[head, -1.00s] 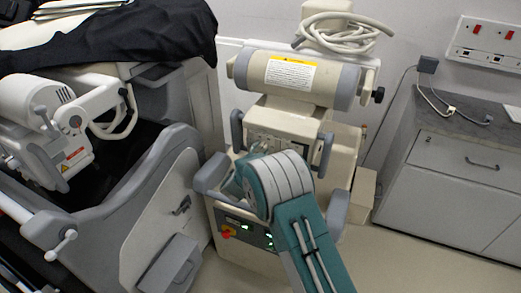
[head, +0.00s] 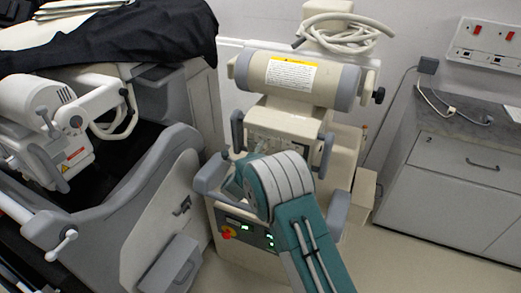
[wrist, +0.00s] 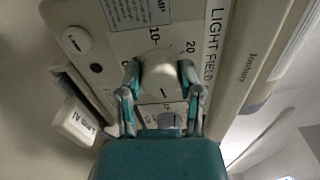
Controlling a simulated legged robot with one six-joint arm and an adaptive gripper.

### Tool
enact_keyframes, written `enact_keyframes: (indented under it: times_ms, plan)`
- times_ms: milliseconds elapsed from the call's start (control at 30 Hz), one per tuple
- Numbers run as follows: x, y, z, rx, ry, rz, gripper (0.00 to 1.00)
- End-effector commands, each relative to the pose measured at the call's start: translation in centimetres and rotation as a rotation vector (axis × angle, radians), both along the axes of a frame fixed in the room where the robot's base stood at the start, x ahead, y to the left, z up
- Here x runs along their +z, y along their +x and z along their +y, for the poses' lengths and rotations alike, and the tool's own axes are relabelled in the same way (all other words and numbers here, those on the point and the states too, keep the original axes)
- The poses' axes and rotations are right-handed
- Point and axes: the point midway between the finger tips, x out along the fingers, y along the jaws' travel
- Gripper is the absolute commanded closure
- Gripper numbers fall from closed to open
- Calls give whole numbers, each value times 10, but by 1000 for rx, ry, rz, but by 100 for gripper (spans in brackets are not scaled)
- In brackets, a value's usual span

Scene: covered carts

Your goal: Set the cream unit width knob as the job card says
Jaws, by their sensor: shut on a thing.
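The cream unit (head: 285,140) stands in the middle of the head view, with my arm in front of its panel. In the wrist view my gripper (wrist: 160,80) is shut on a cream knob (wrist: 160,66), one finger on each side. A dark pointer line shows on the knob near its lower edge. Scale numbers such as 10 and 20 and the words LIGHT FIELD (wrist: 214,45) are printed around it. Another grey knob (wrist: 168,121) is partly hidden between my fingers. The width label cannot be made out. No job card can be read.
A white round button (wrist: 76,40) and a protruding white handle (wrist: 80,122) are left of the knob. A grey machine under a black cloth (head: 150,40) stands left of the cream unit. A cabinet (head: 460,165) stands right. Open floor lies between unit and cabinet.

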Motion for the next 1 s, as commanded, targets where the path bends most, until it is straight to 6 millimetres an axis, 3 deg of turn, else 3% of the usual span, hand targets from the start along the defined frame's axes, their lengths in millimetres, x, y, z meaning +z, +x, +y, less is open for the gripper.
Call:
enact_keyframes:
  times_ms: [400, 933, 967, 1000]
  plan:
    - [-4, 0, -2, -3, 165, -51, 100]
    - [-6, -1, -3, -5, 187, -56, 100]
    - [-6, -1, -3, -5, 186, -55, 44]
    - [-6, -1, -3, -5, 186, -55, 26]
